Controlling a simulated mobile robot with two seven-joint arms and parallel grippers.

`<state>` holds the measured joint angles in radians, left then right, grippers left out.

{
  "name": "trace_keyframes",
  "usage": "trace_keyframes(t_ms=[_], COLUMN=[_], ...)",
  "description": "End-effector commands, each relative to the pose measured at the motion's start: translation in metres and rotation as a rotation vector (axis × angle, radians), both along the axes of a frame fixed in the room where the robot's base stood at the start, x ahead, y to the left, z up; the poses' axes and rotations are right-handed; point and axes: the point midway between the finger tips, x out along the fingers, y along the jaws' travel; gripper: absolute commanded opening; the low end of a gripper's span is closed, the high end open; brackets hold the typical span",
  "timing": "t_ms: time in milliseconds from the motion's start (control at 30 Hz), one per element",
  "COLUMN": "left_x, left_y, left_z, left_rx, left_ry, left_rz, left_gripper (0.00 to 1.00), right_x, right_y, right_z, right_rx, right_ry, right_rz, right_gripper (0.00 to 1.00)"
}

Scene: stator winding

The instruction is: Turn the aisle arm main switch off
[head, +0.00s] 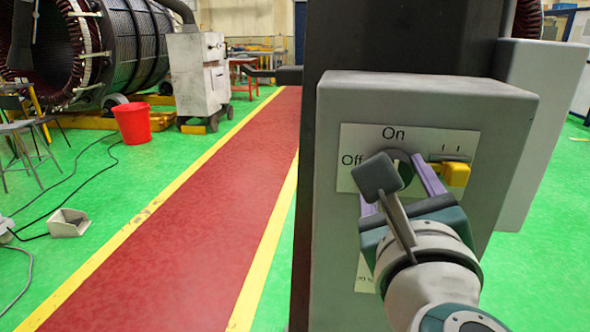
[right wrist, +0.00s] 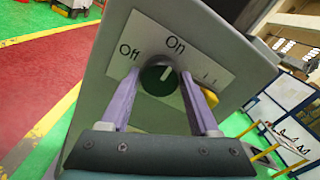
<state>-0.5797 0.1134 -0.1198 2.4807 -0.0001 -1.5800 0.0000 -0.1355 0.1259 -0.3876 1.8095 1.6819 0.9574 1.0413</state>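The main switch is a dark round knob (right wrist: 158,79) with a white mark pointing up toward "On". It sits on a pale label plate (right wrist: 205,62) reading "On" and "Off", on the face of a grey box (head: 490,115). In the head view the knob (head: 404,168) is partly hidden behind my right gripper. My right gripper (head: 396,185) has its two purple fingers open, one on each side of the knob in the right wrist view (right wrist: 160,76). Whether a finger touches the knob is not clear. My left gripper is not in view.
A yellow block (head: 456,174) sits on the plate right of the knob. The box is mounted against a dark column (head: 395,40). A red walkway (head: 200,210) with yellow edges runs along the left. A red bucket (head: 132,123) and a grey cabinet (head: 190,80) stand farther back.

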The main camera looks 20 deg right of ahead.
Motion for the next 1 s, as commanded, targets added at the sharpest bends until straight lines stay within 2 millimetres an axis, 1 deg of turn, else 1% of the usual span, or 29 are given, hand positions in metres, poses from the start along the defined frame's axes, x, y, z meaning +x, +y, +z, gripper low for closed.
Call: trace_keyframes(t_ms=[33, 67, 500, 533, 767, 1000], left_x=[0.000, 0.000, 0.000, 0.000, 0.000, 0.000], left_y=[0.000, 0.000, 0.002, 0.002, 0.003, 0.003], left_z=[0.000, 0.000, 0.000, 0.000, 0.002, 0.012], left_rx=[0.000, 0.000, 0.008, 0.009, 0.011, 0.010], left_ry=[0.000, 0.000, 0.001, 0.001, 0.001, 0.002], left_rz=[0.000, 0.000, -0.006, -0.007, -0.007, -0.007], left_gripper=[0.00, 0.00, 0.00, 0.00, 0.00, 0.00], right_x=[0.000, 0.000, 0.000, 0.000, 0.000, 0.000], right_y=[0.000, 0.000, 0.000, 0.000, 0.000, 0.000], right_z=[0.000, 0.000, 0.000, 0.000, 0.001, 0.003], right_rx=[0.000, 0.000, 0.000, 0.000, -0.019, -0.114], right_ry=[0.000, 0.000, 0.000, 0.000, 0.011, 0.071], right_rz=[0.000, 0.000, 0.000, 0.000, 0.000, 0.000], right_gripper=[0.56, 0.52, 0.03, 0.02, 0.02, 0.02])
